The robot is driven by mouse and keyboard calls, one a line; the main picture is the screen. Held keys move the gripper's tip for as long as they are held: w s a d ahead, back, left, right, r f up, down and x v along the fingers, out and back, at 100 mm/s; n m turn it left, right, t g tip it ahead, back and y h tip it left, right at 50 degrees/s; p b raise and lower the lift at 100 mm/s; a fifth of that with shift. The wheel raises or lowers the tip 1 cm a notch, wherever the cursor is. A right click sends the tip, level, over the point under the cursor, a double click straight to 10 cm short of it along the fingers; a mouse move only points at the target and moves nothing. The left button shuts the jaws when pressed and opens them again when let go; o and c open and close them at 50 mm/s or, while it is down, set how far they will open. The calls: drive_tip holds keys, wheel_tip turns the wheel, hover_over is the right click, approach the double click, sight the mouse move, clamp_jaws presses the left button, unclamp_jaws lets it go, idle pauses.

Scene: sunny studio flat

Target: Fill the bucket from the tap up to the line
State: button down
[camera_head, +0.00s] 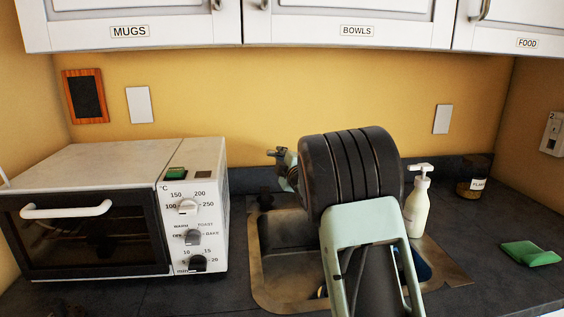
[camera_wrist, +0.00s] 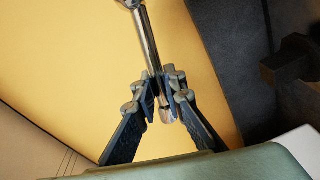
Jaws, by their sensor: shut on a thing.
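My gripper (camera_wrist: 160,85) is shut on a slim shiny metal rod (camera_wrist: 146,38) in the wrist view. The rod looks like part of the tap; I cannot tell whether it is its lever or spout. In the head view my gripper (camera_head: 280,157) is at the back left of the sink (camera_head: 272,262), and my arm hides most of the tap area. A bit of something blue (camera_head: 422,268) shows in the sink right of my arm. It may be the bucket; its line and any water are hidden.
A white toaster oven (camera_head: 88,165) stands left of the sink. A soap pump bottle (camera_head: 417,205), a labelled jar (camera_head: 470,188) and a green sponge (camera_head: 530,254) are on the right. Cupboards (camera_head: 350,12) hang above. Some counter at the right is free.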

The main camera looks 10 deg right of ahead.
drive_tip(key=shift+f, duration=0.15)
drive_tip(key=c, duration=2)
unclamp_jaws()
drive_tip(key=shift+o, duration=0.2)
drive_tip(key=s+d, duration=0.1)
drive_tip(key=s, duration=1.1)
drive_tip(key=shift+d, duration=0.15)
